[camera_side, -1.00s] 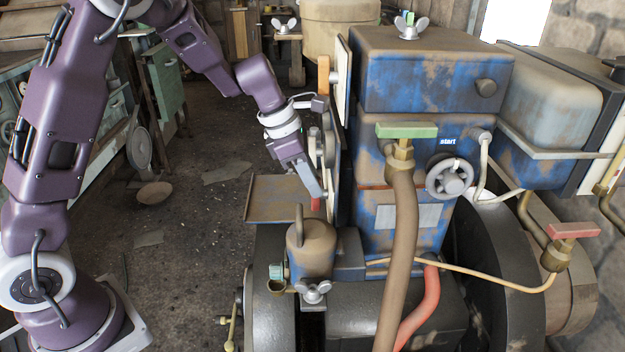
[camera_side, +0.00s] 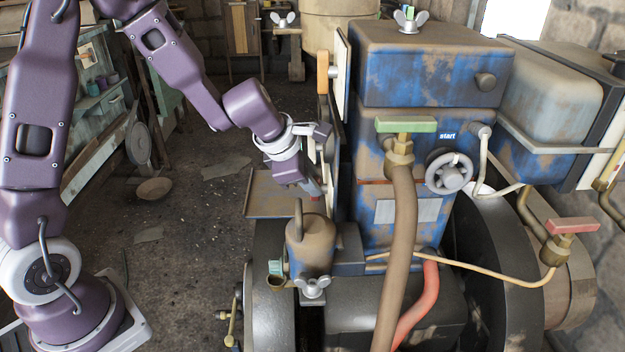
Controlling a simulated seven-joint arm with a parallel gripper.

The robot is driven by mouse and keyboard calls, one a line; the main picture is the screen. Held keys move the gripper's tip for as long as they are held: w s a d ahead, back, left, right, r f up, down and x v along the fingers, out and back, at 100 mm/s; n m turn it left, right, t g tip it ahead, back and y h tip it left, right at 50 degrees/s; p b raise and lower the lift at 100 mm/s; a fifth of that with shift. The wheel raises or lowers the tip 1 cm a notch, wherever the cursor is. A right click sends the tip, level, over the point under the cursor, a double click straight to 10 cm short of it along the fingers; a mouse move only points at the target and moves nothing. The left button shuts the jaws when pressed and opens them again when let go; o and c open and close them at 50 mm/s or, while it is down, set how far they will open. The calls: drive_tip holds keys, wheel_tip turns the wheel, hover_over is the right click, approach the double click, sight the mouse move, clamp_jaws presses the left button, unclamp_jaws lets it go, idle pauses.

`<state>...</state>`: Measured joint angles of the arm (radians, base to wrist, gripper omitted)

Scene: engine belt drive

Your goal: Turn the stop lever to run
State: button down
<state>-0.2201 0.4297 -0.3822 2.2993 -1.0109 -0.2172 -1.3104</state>
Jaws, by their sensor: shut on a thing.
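My gripper (camera_side: 314,188) is at the left side of the blue engine (camera_side: 431,70). It is shut on the small red-tipped stop lever (camera_side: 317,198), of which only a little red shows at the fingertips. The fingers and the engine's side panel hide most of the lever, so I cannot read its exact angle. The hand is tilted, reaching down and to the right.
A brown canister (camera_side: 311,243) with an upright handle stands just below my gripper. A metal shelf plate (camera_side: 262,195) lies to the left. A green-handled valve (camera_side: 406,126), a grey handwheel (camera_side: 449,173) and a red-handled valve (camera_side: 572,225) are on the near side.

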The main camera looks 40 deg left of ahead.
drive_tip(key=c, duration=1.3)
unclamp_jaws()
